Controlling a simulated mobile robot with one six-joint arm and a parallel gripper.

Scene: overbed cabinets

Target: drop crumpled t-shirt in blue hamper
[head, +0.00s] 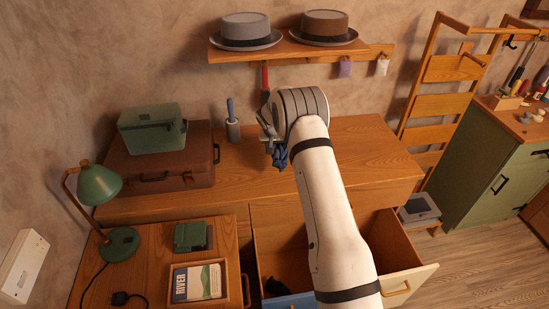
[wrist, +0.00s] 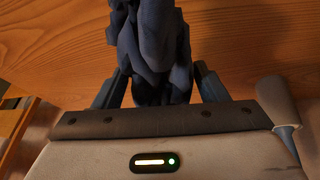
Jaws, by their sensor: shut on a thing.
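The crumpled t-shirt is a bunched dark blue cloth (head: 281,156); in the wrist view the cloth (wrist: 152,45) fills the space between the fingers and extends beyond them. My gripper (head: 270,138) is shut on it, held over the wooden counter; it also shows in the wrist view (wrist: 157,85). Whether the cloth touches the counter is unclear. A blue edge (head: 291,301) shows at the bottom of the head view, partly behind my arm. I cannot tell whether it belongs to the blue hamper.
An open drawer (head: 280,232) lies below the counter (head: 365,150), partly hidden by my arm. A brush in a holder (head: 232,125) stands near my gripper. A suitcase (head: 165,165) and green lamp (head: 98,187) are left. A shelf with hats (head: 285,47) hangs above.

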